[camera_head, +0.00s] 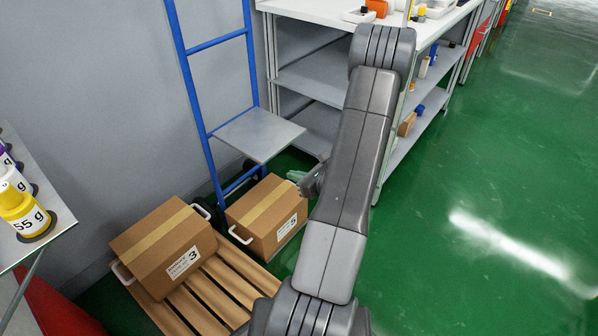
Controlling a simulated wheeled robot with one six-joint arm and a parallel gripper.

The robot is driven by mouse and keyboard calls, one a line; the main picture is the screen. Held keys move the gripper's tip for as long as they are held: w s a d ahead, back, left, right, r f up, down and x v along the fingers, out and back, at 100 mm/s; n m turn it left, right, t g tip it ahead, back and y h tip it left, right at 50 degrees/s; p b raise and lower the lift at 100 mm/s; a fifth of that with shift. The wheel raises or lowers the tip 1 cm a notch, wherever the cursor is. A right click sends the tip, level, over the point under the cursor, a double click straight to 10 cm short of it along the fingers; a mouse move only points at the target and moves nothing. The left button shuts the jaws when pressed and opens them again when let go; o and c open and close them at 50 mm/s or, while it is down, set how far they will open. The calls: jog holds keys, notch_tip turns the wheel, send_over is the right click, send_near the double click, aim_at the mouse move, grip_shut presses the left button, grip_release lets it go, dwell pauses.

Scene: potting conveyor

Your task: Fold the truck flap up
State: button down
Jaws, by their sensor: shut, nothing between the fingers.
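The blue hand truck (196,82) stands upright against the grey wall, left of my arm. Its grey flap (258,134) sticks out from the blue frame towards the front right, folded down and roughly level. Nothing lies on the flap. My gripper (297,177) shows only in part beside my arm link, just below and to the right of the flap's front corner. It looks shut and empty. In the picture it is close to the box under the flap; I cannot tell whether it touches anything.
A box marked 5 (267,215) stands below the flap. A box marked 3 (163,247) sits on a wooden pallet (205,300). A white shelf bench (310,80) stands behind my arm. A table with bottles (52,240) is at far left. Green floor (480,190) is clear at right.

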jog(key=b+x, duration=0.2)
jog(key=x, duration=0.6)
jog(key=shift+s+d+r, duration=0.15)
jog(key=shift+r, duration=0.9)
jog(key=shift+s+d+r, duration=0.15)
jog(key=shift+d+r, duration=0.05)
jog(key=shift+r, duration=0.85)
jog(key=shift+r+p, duration=0.1)
jog(key=shift+p, duration=0.3)
